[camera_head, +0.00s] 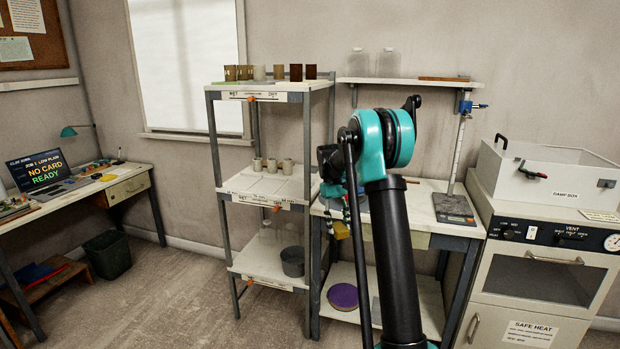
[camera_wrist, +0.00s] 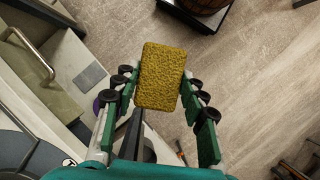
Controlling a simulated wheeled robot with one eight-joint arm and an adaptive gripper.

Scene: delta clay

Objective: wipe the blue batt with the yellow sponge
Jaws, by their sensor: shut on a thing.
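The yellow sponge (camera_wrist: 160,75) is between the fingers of my gripper (camera_wrist: 160,88) in the wrist view, and the gripper is shut on it. In the head view the sponge (camera_head: 341,231) shows as a small yellow patch below my wrist, in front of the work table. My gripper is mostly hidden there by my arm. A round violet-blue disc (camera_head: 342,296) lies flat on the table's lower shelf, below the sponge; I cannot tell whether it is the blue batt. A sliver of violet (camera_wrist: 104,98) shows beside the left finger in the wrist view.
A shelf rack (camera_head: 270,190) with cups and a grey bucket (camera_head: 292,261) stands left of the work table (camera_head: 420,212). A scale (camera_head: 453,208) sits on the table. A cabinet with a damp box (camera_head: 550,172) stands right. Open floor (camera_head: 180,290) lies left.

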